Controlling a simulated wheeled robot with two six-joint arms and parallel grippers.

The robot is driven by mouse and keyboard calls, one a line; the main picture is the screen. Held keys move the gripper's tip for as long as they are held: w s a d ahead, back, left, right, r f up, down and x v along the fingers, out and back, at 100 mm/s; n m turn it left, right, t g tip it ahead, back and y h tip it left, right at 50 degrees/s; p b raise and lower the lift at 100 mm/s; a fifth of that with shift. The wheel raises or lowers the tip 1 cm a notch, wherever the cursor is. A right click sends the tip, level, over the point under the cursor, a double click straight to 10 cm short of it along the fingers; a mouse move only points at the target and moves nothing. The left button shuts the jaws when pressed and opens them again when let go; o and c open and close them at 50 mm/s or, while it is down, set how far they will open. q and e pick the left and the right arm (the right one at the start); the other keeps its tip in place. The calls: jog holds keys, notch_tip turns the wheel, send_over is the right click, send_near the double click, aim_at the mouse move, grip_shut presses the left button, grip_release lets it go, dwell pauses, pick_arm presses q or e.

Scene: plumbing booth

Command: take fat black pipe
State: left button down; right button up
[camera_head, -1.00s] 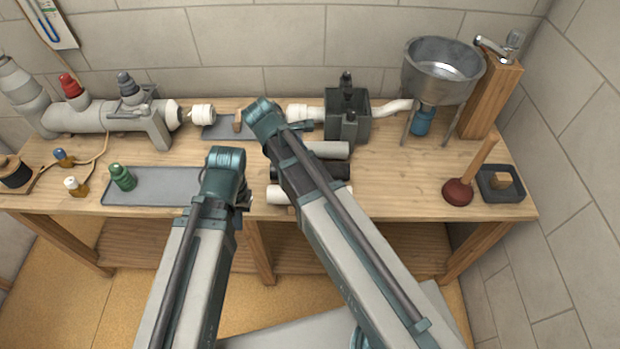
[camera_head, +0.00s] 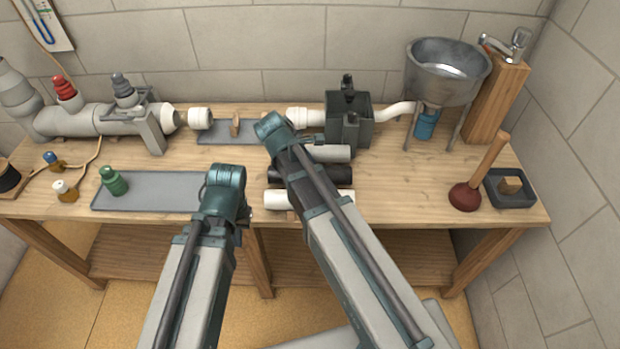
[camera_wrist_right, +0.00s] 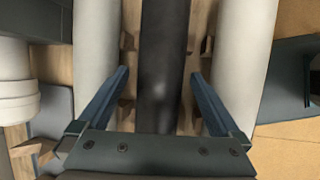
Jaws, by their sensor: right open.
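The fat black pipe (camera_head: 336,174) lies on the table between a grey pipe (camera_head: 328,153) and a white pipe (camera_head: 337,198); my right arm hides part of it. In the right wrist view the black pipe (camera_wrist_right: 163,60) runs up the middle. My right gripper (camera_wrist_right: 160,76) is open above it, one finger on each side over the gaps to the neighbouring pipes. It is not closed on the pipe. My left gripper (camera_head: 243,212) is near the table's front edge, mostly hidden behind its own arm, so its jaws cannot be made out.
A grey tray (camera_head: 150,193) with a green fitting (camera_head: 113,181) lies left of my left arm. A dark box (camera_head: 347,120) stands behind the pipes. A metal sink (camera_head: 446,75), a plunger (camera_head: 467,195) and a small dark tray (camera_head: 510,198) are at the right.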

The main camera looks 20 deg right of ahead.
jog(key=shift+c, duration=0.3)
jog(key=c, duration=1.5)
jog(key=shift+o, duration=0.2)
jog(key=shift+r, duration=0.15)
